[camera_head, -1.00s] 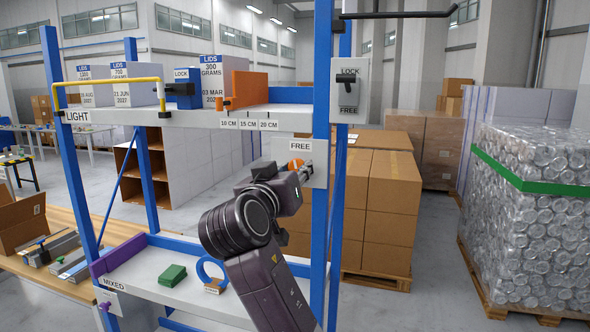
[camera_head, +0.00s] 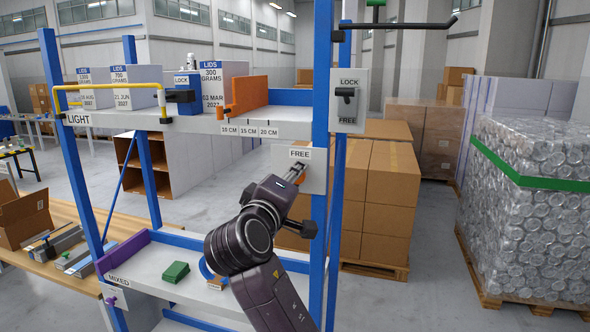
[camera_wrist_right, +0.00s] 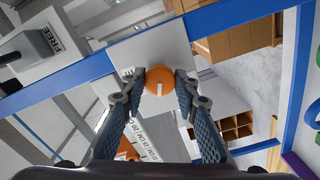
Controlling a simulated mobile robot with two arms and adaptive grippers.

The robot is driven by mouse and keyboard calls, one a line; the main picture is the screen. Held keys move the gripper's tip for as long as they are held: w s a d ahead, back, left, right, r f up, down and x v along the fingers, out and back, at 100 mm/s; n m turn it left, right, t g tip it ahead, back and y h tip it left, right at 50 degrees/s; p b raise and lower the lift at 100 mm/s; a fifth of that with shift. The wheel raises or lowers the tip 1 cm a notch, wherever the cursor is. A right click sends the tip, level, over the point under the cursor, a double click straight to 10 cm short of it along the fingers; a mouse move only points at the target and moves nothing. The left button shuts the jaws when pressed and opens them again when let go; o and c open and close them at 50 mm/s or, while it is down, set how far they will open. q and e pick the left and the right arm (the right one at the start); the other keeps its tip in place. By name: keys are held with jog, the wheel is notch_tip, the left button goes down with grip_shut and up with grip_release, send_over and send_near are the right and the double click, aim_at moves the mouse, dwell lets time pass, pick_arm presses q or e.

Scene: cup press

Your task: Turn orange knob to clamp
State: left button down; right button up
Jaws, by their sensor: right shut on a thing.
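The orange knob (camera_wrist_right: 159,79) shows in the right wrist view as a round knob with a white line on its face. It sits on a pale panel (camera_head: 315,172) labelled FREE, fixed by the blue post. My right gripper (camera_wrist_right: 159,83) is shut on the knob, one finger on each side. In the head view my right gripper (camera_head: 298,171) reaches the panel from below, and it hides most of the knob. My left gripper is not in view.
A LOCK/FREE lever plate (camera_head: 347,95) is on the post above. The upper shelf (camera_head: 190,122) carries lid boxes and an orange divider (camera_head: 249,92). A green block (camera_head: 175,272) lies on the lower shelf. Stacked cartons (camera_head: 380,205) stand behind the post.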

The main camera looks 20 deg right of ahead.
jog(key=n+p, duration=0.3)
jog(key=n, duration=0.1)
jog(key=shift+n, duration=0.3)
dwell(0.3)
jog(key=o, duration=1.1)
jog(key=shift+o, duration=0.2)
jog(key=shift+a, duration=0.1)
jog(key=v, duration=0.7)
jog(key=shift+s+a, duration=0.15)
jog(key=shift+s, duration=0.05)
